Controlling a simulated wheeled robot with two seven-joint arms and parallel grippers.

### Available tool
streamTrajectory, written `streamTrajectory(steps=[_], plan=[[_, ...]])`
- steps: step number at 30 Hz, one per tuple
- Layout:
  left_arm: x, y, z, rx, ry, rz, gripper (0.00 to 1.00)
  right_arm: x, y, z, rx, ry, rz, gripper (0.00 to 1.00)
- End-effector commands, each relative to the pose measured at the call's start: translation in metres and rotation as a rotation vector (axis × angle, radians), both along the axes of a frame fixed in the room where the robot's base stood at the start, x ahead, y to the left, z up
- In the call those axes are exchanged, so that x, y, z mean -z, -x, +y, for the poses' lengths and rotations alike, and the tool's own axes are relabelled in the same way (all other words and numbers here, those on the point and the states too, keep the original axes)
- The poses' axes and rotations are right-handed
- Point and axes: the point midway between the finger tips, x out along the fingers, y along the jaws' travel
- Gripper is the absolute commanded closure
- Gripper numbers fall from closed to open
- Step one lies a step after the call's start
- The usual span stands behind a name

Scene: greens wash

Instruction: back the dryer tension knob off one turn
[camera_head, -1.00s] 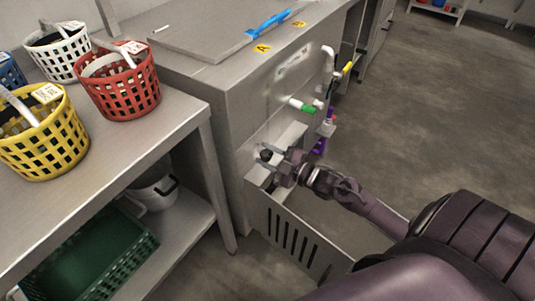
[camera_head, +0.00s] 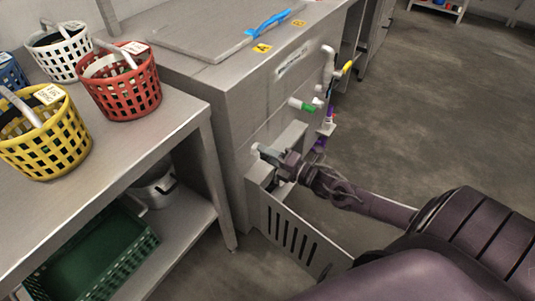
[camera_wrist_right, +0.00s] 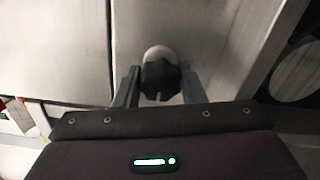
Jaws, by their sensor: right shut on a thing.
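The dryer tension knob (camera_wrist_right: 160,80) is black with a lighter pale part behind it. In the right wrist view it sits between the two fingers of my right gripper (camera_wrist_right: 161,92), and the gripper is shut on it. In the head view my right gripper (camera_head: 262,152) reaches to the side of the steel machine (camera_head: 225,125), and its grey fingers cover the knob there. A small index notch shows on the knob's near edge. My left gripper is in neither view.
A slotted metal guard (camera_head: 290,235) stands just below my right gripper. A steel table (camera_head: 150,150) with several baskets stands to the left. Open floor (camera_head: 440,110) lies right.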

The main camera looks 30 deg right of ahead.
Motion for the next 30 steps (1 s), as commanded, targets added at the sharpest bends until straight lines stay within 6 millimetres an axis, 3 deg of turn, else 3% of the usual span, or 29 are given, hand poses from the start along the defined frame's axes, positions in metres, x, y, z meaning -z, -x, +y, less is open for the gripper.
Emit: streamTrajectory(steps=[30], plan=[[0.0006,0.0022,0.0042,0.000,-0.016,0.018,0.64,0.0021,-0.0002,-0.0003,-0.002,0.829,-0.341,0.86]])
